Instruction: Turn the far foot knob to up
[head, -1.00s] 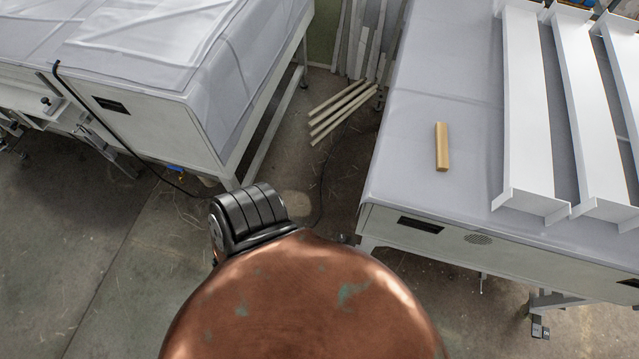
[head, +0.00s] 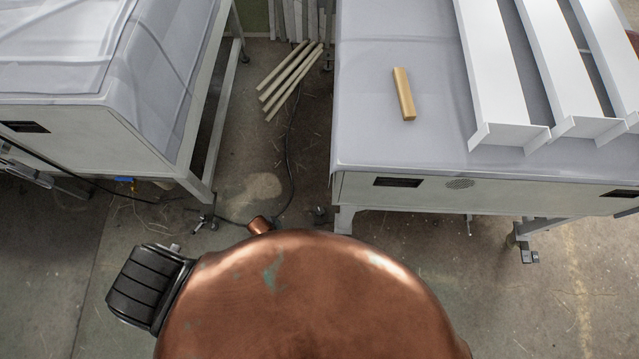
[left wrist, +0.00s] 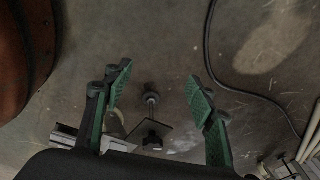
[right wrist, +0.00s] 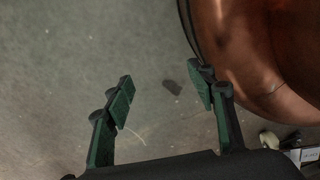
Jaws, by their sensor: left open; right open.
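In the head view, a dark foot fitting (head: 206,220) stands at the near leg of the left table. Another foot (left wrist: 284,166) is partly in view at the lower right of the left wrist view. I cannot tell how the knobs are set. My right gripper (right wrist: 162,86) is open and empty over bare floor. Neither gripper shows in the head view.
The covered left table (head: 75,140) and right table (head: 385,150) flank a floor gap. The right one carries a wooden block (head: 404,95) and white metal channels (head: 505,85). Slats (head: 290,80) lie at the back of the gap. A black cable (left wrist: 222,82) crosses the floor.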

